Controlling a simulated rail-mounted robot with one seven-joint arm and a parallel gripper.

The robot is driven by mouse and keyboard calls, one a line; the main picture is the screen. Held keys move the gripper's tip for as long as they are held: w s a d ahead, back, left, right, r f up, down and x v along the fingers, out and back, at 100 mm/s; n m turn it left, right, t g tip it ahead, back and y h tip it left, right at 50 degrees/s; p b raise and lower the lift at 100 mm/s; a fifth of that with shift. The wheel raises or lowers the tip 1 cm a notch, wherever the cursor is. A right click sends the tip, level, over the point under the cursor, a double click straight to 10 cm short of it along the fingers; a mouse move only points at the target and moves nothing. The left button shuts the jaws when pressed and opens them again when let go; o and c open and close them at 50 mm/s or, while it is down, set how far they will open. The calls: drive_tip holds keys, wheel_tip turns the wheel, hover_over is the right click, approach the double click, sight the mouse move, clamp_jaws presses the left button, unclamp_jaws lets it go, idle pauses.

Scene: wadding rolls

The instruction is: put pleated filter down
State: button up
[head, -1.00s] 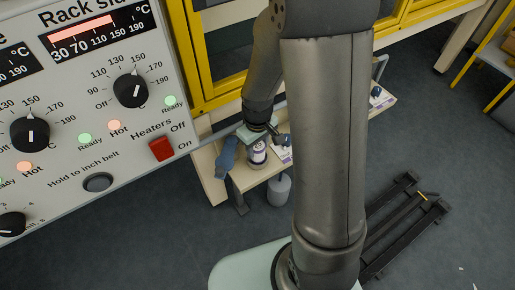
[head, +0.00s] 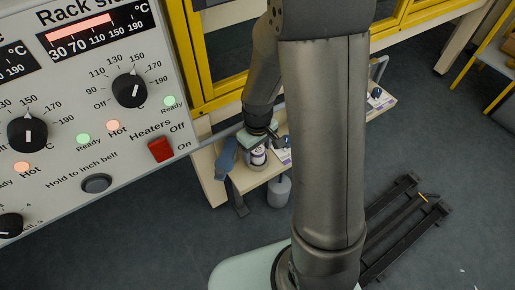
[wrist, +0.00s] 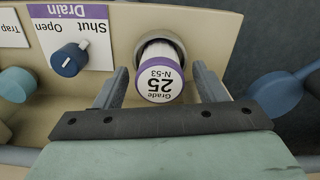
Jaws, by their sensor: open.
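The pleated filter (wrist: 160,72) is a white cylinder with a purple-rimmed end cap marked "Grade 25 N-53". In the wrist view it sits in a round grey opening in the cream bench. It also shows small in the head view (head: 258,157), below my gripper. My gripper (wrist: 160,66) is open, with one finger on each side of the filter and visible gaps between. The filter's lower part is hidden in the opening.
A blue knob (wrist: 69,60) on a "Drain" Shut/Open plate lies left of the filter. Blue-grey rounded parts (wrist: 277,93) stand at the right. In the head view, a heater control panel (head: 95,130) fills the left, and a grey container (head: 279,191) hangs below the bench.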

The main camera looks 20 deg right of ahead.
wheel_tip(320, 180, up, 12)
drive_tip(key=p, duration=0.4)
drive_tip(key=s+r+m, duration=0.2)
drive_tip(key=s+r, duration=0.1)
drive_tip(key=s, duration=0.4)
drive_tip(key=s+r+m, duration=0.2)
drive_tip(key=s+r, duration=0.1)
drive_tip(key=s, duration=0.5)
drive_tip(key=shift+d+m+g, duration=0.15)
drive_tip(key=shift+m+g, duration=0.15)
drive_tip(key=shift+m, duration=0.1)
